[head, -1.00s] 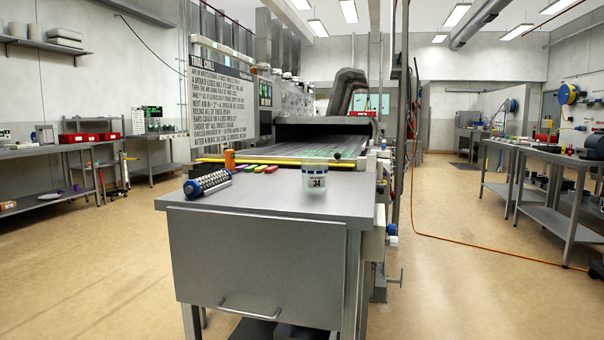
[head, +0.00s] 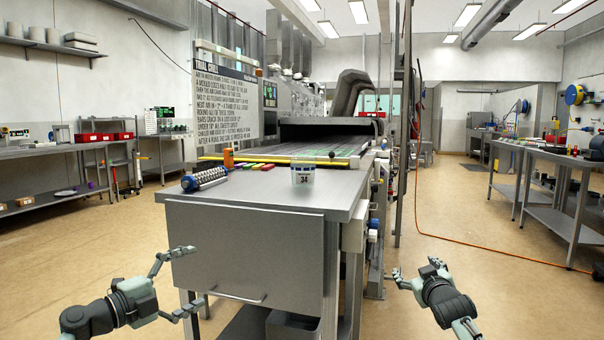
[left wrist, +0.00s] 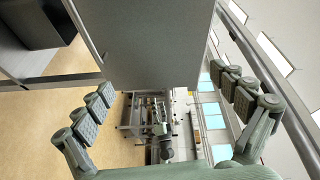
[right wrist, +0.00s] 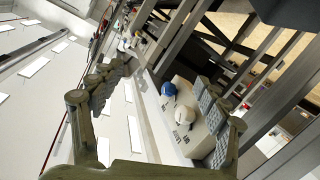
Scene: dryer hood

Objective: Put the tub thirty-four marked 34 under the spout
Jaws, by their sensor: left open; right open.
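I cannot make out a spout.
A blue-ended roller (head: 205,179), an orange cylinder (head: 228,158) and several coloured blocks are on the table's left and back. A conveyor dryer with a hood (head: 330,131) stands behind. Blue and white knobs (head: 373,224) stick out at right.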

